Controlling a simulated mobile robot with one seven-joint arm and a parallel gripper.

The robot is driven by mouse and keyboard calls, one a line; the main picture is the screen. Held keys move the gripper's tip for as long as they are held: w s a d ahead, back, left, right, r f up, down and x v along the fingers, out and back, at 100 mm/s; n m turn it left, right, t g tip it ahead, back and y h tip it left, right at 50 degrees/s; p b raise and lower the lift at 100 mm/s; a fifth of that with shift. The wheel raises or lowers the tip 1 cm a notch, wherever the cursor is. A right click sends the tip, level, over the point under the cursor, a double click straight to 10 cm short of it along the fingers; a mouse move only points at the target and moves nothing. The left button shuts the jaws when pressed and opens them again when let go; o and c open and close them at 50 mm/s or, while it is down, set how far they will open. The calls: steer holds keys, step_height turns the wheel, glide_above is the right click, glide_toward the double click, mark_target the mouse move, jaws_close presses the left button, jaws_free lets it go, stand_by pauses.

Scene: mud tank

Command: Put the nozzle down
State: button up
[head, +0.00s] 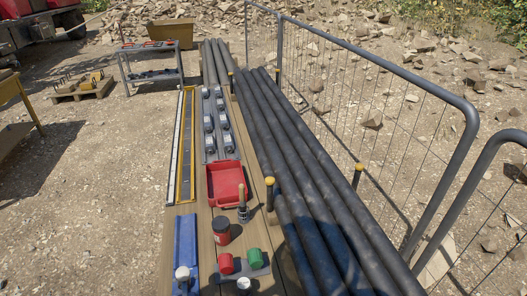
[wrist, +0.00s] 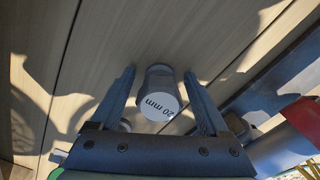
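In the wrist view the nozzle (wrist: 160,98) is a short pale grey cylinder with a white end face marked "20 mm". It is between the two fingers of my gripper (wrist: 160,85), over or on the wooden planks. A strip of plank shows between the nozzle and each finger, so the gripper looks open around it, not touching. Whether its far end rests on the planks is hard to tell. The gripper does not show in the head view. There, a small white-topped piece (head: 244,285) stands at the near edge; I cannot tell if it is this nozzle.
The plank bench (head: 207,232) holds a red tray (head: 226,195), a dark red-sided can (head: 221,231), a blue tray (head: 186,240), and red (head: 226,263) and green (head: 255,258) cylinders. Dark pipes (head: 310,180) and a wire fence (head: 400,75) line the right side.

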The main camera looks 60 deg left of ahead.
step_height(320, 180, up, 12)
steer(key=shift+r+p, duration=0.15)
steer(key=shift+p, duration=0.2)
stand_by(0.4)
steer(key=w+a+r+m+t+y, duration=0.1)
steer(key=w+r+m+t+y, duration=0.5)
steer(key=w+r, duration=1.35)
steer(key=w+d+r+m+t+h, duration=0.1)
steer(key=w+d+r+m+t, duration=0.2)
steer(key=r, duration=0.4)
steer(key=w+d+r+m+t+h, duration=0.1)
steer(key=w+r+m+t, duration=0.15)
steer(key=r+t, duration=0.35)
steer(key=d+r+m+t, duration=0.1)
steer(key=d+r+t, duration=0.2)
steer(key=r, duration=0.6)
steer(key=d+r+m+t, duration=0.2)
steer(key=d+r, duration=0.2)
steer(key=r, duration=0.4)
steer(key=s+d+r+m+t+h, duration=0.2)
steer(key=s+r, duration=0.3)
steer(key=r, duration=0.3)
steer(key=s+d+r+m+t+h, duration=0.2)
steer(key=s+d+r+t, duration=0.3)
steer(key=r, duration=0.4)
steer(key=shift+s+d+r+m, duration=0.15)
steer(key=shift+s+d+m, duration=0.1)
steer(key=shift+m, duration=0.3)
